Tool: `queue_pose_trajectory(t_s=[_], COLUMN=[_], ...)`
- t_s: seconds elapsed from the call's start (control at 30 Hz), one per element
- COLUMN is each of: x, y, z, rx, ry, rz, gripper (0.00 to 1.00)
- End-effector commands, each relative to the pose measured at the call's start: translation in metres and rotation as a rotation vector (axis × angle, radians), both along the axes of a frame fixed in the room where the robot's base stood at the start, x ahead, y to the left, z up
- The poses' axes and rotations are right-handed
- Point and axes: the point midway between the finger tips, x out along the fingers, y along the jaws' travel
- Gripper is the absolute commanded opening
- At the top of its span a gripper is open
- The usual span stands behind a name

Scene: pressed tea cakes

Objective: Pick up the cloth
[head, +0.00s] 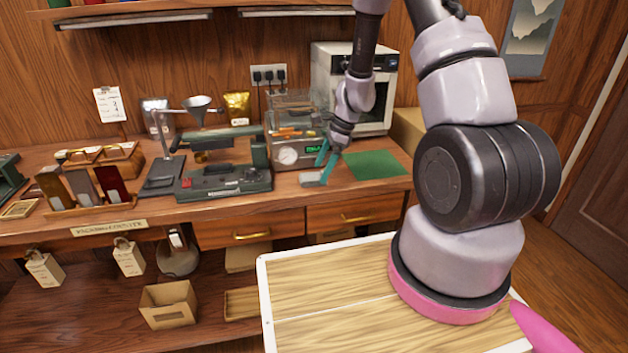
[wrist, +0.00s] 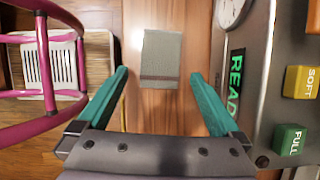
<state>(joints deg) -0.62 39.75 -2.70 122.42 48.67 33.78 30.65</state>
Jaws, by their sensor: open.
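The cloth (wrist: 162,55) is a small folded grey-green piece with a brown stripe near one end. It lies flat on the wooden counter, and in the head view it shows as a small pale patch (head: 311,179) near the counter's front edge. My gripper (wrist: 158,74) is open, with its teal fingers apart on either side of the cloth's near end in the wrist view. Nothing is between the fingers but the view of the cloth. In the head view my gripper (head: 326,166) is low over the counter beside the cloth; I cannot tell its exact height.
A machine (head: 296,145) with a dial, a lit green display and buttons (wrist: 291,140) stands close beside the cloth. A green mat (head: 376,164) lies to the right. A scale-like device (head: 222,180) is to the left, and a white oven-like box (head: 375,95) is behind.

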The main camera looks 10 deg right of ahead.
Motion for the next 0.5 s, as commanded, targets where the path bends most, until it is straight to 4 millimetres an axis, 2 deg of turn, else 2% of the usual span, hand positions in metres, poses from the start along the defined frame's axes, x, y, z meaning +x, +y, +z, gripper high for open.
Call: queue_pose_trajectory(t_s=[0.13,0.4,0.43,0.5], x=[0.000,0.001,0.001,0.001], y=[0.007,0.008,0.008,0.008], z=[-0.017,-0.020,-0.020,-0.020], rx=[0.000,0.000,0.000,0.000], ry=[0.002,-0.001,-0.001,-0.001], rz=[-0.001,0.000,0.000,0.001], gripper=[1.00,1.00,0.96,0.69])
